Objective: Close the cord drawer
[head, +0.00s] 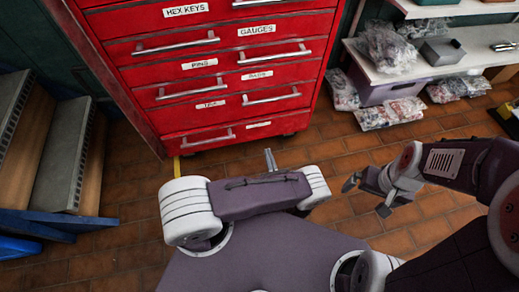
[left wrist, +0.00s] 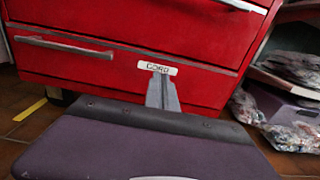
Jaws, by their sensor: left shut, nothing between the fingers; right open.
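The cord drawer (head: 230,136) is the bottom drawer of the red cabinet, with a bar handle and a small label. In the left wrist view the drawer front (left wrist: 112,72) carries a label reading CORD. Its front looks near flush with the cabinet; I cannot tell if a small gap remains. My left gripper (head: 270,158) is shut and empty, low in front of the drawer's right part. In the left wrist view its fingertips (left wrist: 162,80) overlap the label's lower edge; contact is unclear. My right gripper (head: 368,193) is open and empty, off to the right, away from the cabinet.
Upper drawers labelled HEX KEYS, GAUGES and PINS look shut. A white shelf (head: 430,62) with bagged parts stands at right, with a purple bin (head: 377,92) below. Wooden steps (head: 60,150) and a blue frame are at left. Brick floor is open between.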

